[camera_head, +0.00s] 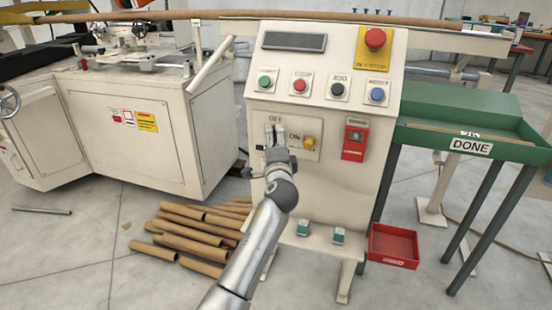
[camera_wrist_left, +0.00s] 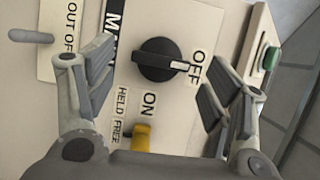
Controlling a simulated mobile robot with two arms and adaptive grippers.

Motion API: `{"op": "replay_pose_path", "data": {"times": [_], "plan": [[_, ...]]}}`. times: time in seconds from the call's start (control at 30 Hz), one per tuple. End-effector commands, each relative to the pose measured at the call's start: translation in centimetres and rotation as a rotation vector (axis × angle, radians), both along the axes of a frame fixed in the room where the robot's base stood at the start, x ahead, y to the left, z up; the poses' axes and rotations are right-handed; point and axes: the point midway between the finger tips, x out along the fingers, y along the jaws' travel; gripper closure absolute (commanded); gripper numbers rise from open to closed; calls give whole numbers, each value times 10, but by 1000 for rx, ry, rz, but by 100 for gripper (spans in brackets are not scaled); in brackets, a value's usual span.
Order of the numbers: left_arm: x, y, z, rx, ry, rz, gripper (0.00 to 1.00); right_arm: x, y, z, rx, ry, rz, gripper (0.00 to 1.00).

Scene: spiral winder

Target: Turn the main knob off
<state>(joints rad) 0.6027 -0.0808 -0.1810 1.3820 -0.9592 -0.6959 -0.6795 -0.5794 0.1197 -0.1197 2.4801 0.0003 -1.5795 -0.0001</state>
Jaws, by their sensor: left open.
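The main knob (camera_wrist_left: 165,60) is a round black dial with a white pointer, on the cream panel. In the left wrist view its pointer aims right, at the OFF label (camera_wrist_left: 195,68); the ON label (camera_wrist_left: 148,104) is below it. My left gripper (camera_wrist_left: 158,92) is open, with one finger to each side of the knob and a gap on both sides. In the head view my left gripper (camera_head: 275,138) is in front of the panel's left part and hides the knob. My right gripper is not in view.
A yellow lever (camera_wrist_left: 140,134) by the HELD and FREE labels sits close to the knob; a grey toggle (camera_wrist_left: 30,36) is at the left. The cabinet (camera_head: 328,190) also carries several push buttons and a red emergency stop (camera_head: 375,38). Cardboard tubes (camera_head: 195,232) lie on the floor.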

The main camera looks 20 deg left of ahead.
Motion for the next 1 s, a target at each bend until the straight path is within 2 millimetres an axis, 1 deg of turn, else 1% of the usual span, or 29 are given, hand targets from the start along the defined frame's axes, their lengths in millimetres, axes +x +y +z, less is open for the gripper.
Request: {"op": "replay_pose_path", "data": {"times": [0.03,0.3,0.5,0.7,1.0], "plan": [[-9,-3,-1,-3,0,-2,25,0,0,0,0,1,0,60],[-55,-21,-1,-3,1,-2,25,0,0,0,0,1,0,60],[-79,-30,-1,-2,2,0,25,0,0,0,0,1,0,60],[-89,-33,0,0,2,0,25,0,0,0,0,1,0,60],[-89,-33,-1,-3,3,1,25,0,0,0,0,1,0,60]]}}
